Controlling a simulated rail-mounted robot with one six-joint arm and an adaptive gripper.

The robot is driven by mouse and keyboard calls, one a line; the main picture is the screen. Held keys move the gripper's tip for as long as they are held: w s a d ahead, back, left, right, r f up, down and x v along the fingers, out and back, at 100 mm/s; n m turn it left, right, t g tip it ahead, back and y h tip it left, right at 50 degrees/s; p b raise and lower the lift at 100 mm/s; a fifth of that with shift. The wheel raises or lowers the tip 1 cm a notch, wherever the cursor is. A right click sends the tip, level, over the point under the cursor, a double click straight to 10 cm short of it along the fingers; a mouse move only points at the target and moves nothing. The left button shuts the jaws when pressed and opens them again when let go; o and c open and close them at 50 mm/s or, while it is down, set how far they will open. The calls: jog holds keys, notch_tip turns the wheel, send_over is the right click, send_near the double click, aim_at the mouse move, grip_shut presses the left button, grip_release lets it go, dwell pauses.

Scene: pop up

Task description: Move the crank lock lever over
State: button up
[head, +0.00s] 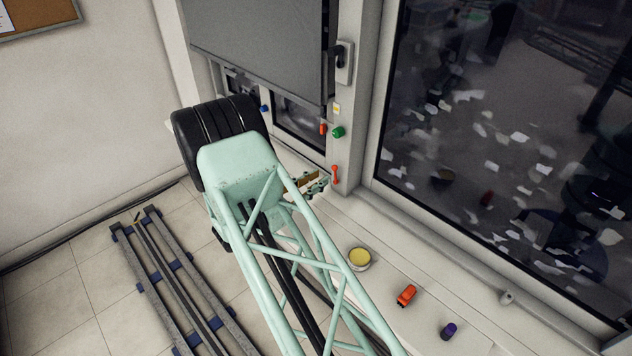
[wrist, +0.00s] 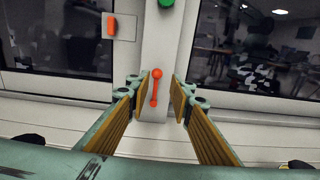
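The crank lock lever is probably the small red lever (head: 335,175) with round ends on the pale window post. In the wrist view the red lever (wrist: 155,88) stands nearly upright, its larger knob at the top. My gripper (head: 313,183) is just left of it in the head view, partly hidden by my arm. In the wrist view my gripper (wrist: 160,97) is open and empty, its tan-padded fingers left and right of the lever. The left fingertip looks closer to the lever; I cannot tell whether it touches.
Above the lever are a green knob (head: 338,132) and an orange handle (head: 323,129). A grey shutter (head: 260,45) and a black handle (head: 341,57) are higher. A yellow-topped tin (head: 359,259), an orange toy car (head: 406,296) and a purple object (head: 449,331) stand on the sill.

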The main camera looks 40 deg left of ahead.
aim_at(333, 169)
jog(key=shift+s+a+f, duration=0.25)
jog(key=shift+s+a, duration=0.05)
jog(key=shift+w, duration=0.15)
jog(key=shift+w+d, duration=0.15)
jog(key=shift+w, duration=1.05)
jog(key=shift+w+d, duration=0.15)
jog(key=shift+w, duration=1)
jog(key=shift+w+d+b, duration=0.1)
jog(key=shift+w+b, duration=0.3)
jog(key=shift+w, duration=1.05)
jog(key=c, duration=0.5)
jog(key=shift+o, duration=0.2)
